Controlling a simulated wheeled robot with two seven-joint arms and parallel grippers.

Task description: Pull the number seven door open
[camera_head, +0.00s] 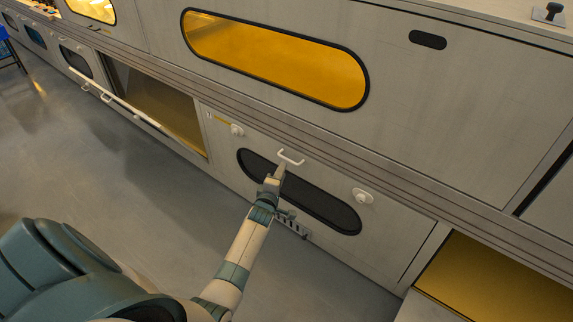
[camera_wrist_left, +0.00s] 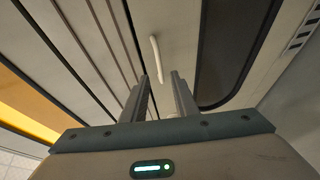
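The lower door (camera_head: 400,226) has a dark oval window (camera_head: 325,207), a white bar handle (camera_head: 291,161) near its top edge and a white round knob on either side. It looks closed. I cannot read a number seven on it. My left gripper (camera_head: 281,170) is in front of the door, just below the handle. My right gripper is not in view.
An upper panel with an amber oval window (camera_head: 275,60) is above the door. An open bay (camera_head: 157,100) is on the left, with a long white rail (camera_head: 115,98) by it. An amber-lit bay (camera_head: 500,278) is at lower right. Grey floor (camera_head: 110,165) lies clear in front.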

